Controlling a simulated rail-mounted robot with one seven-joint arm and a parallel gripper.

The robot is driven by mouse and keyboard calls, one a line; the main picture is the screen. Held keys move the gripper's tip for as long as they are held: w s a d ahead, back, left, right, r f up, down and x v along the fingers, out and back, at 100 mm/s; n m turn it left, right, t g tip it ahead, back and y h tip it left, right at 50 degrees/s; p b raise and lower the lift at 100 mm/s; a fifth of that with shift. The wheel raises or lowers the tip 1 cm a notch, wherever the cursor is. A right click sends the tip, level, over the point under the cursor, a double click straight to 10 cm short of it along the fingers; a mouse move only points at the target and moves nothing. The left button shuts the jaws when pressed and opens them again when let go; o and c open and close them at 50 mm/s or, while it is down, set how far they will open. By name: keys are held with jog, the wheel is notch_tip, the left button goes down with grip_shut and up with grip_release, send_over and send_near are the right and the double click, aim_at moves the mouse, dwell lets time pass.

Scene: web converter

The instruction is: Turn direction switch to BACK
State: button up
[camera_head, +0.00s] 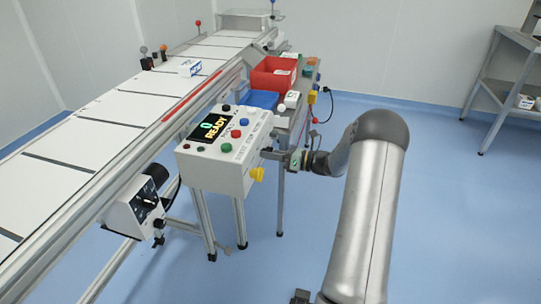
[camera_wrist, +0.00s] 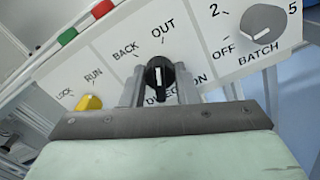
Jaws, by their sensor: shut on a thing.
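The direction switch (camera_wrist: 158,80) is a black knob with a white mark, on a white panel in the wrist view. The word BACK is to its upper left and OUT is above it. The white mark points nearly straight up in the picture, roughly towards the OUT tick. My gripper (camera_wrist: 160,93) has one finger on each side of the knob and is shut on it. The gripper hides part of the DIRECTION label. In the head view my gripper (camera_head: 272,155) is at the right side of the white control box (camera_head: 215,168); the switch is too small to make out there.
The yellow LOCK/RUN knob (camera_wrist: 88,102) is left of the switch, and the grey BATCH knob (camera_wrist: 264,26) is to its right. The conveyor (camera_head: 110,120) runs behind the box. A red bin (camera_head: 272,82) and blue bin (camera_head: 258,100) stand beyond it. Open floor lies right.

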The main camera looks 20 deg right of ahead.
jog(key=n+b, duration=0.1)
jog(key=n, duration=0.1)
jog(key=n+b, duration=0.1)
jog(key=n, duration=0.2)
jog(key=shift+d+f+n, duration=0.1)
jog(key=shift+f+n, duration=0.1)
jog(key=shift+n, duration=0.1)
jog(key=n+b, duration=0.2)
jog(key=n, duration=0.1)
jog(key=shift+r+n+b, duration=0.1)
jog(key=shift+n+b, duration=0.7)
jog(key=shift+n, duration=0.8)
jog(key=o, duration=1)
jog(key=p+v, duration=0.2)
jog(key=v, duration=1.5)
jog(key=shift+s+d, duration=0.15)
jog(key=shift+d, duration=0.05)
